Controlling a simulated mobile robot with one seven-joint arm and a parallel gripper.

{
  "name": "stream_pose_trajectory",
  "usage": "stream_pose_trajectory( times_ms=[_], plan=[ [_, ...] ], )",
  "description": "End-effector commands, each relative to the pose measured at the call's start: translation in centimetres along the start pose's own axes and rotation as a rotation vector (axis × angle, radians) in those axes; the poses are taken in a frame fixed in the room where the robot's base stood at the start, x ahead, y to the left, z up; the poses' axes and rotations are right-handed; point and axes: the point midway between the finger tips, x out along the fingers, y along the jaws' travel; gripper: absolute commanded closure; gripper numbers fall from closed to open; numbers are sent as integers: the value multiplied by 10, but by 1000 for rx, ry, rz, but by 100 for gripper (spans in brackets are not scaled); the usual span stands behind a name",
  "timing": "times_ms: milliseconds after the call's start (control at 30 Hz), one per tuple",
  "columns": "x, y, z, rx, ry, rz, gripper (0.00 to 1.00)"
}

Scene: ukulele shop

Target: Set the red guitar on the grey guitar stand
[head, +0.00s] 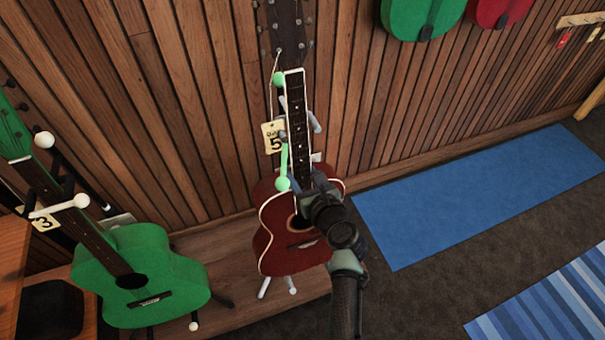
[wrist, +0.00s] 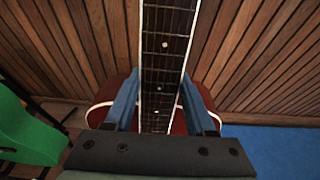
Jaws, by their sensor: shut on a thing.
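The red guitar (head: 300,240) stands nearly upright against the wood wall in the head view, neck up and body low. In the wrist view its dark neck (wrist: 168,45) runs up between my gripper's two blue fingers. My gripper (wrist: 158,105) is shut on the neck just above the body. In the head view my gripper (head: 313,188) and arm cover part of the body's right side. The grey guitar stand (head: 264,288) shows as pale legs below the guitar and pale prongs beside the neck; most of it is hidden. I cannot tell whether the guitar rests on it.
A green guitar (head: 155,275) leans on another stand at left, close to the red one. A tag marked 5 (head: 273,137) hangs beside the red guitar's neck. A wooden platform (head: 235,320) lies below. A blue mat (head: 450,200) and open floor lie to the right.

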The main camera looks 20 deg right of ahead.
Motion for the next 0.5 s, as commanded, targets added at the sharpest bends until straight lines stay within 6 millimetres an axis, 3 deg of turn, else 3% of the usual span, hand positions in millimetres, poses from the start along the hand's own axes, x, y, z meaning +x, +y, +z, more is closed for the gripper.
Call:
stream_pose_trajectory(
  times_ms=[500],
  plan=[
    [9,-1,-14,0,-14,-3,100]
  ],
)
